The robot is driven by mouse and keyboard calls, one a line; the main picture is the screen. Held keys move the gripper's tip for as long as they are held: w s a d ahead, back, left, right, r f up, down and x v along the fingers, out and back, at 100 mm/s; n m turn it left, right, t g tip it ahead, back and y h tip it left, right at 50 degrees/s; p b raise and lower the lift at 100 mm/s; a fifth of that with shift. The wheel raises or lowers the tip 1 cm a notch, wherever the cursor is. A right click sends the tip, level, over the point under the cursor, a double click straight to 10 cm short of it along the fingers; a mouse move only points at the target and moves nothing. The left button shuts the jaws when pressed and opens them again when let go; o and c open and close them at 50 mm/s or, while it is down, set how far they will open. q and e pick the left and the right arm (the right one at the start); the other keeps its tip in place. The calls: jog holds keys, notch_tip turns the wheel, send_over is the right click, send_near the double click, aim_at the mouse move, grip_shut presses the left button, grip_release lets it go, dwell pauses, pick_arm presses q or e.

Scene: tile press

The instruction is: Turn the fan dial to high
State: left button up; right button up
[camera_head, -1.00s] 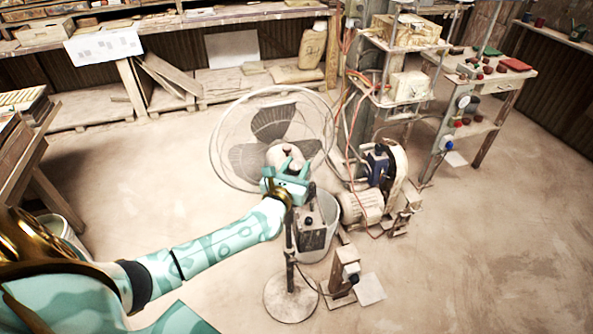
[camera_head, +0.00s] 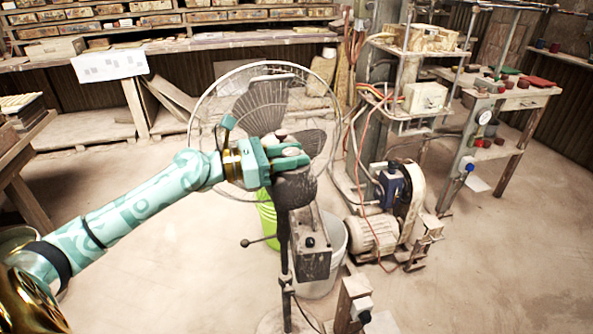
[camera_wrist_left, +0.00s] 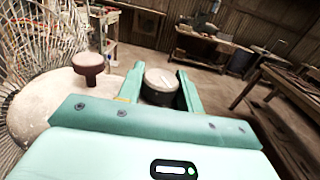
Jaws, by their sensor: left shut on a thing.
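The standing fan has a round wire cage (camera_head: 190,125) and a dark post, in the middle of the head view. In the left wrist view its dusty rounded housing (camera_wrist_left: 45,115) fills the left side, with a reddish-brown knob (camera_wrist_left: 88,64) on top. The fan dial (camera_wrist_left: 161,80) is round, with a pale top face bearing a thin pointer line. My left gripper (camera_head: 296,156) is at the back of the fan, with one finger on each side of the dial, shut on it. The dial's setting marks cannot be read. My right gripper is not in view.
A motor-driven machine (camera_head: 372,235) with hoses stands right of the fan. A grey bucket (camera_head: 335,262) and a green bucket (camera_head: 267,215) are close to the fan post. A workbench (camera_head: 505,100) is at the right.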

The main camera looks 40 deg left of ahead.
pick_arm(q)
jog(key=shift+m+g+h+b, duration=0.35)
jog(key=shift+m+g+h, duration=0.25)
jog(key=shift+h, duration=0.2)
jog(key=o, duration=1)
jog(key=shift+c, duration=0.2)
jog(key=shift+a, duration=0.15)
jog(key=p+v, duration=0.4)
jog(key=v, duration=1.2)
jog(key=shift+a+p, duration=0.25)
jog(key=shift+p, duration=0.05)
jog(key=shift+o, duration=0.2)
jog(key=shift+w, duration=0.1)
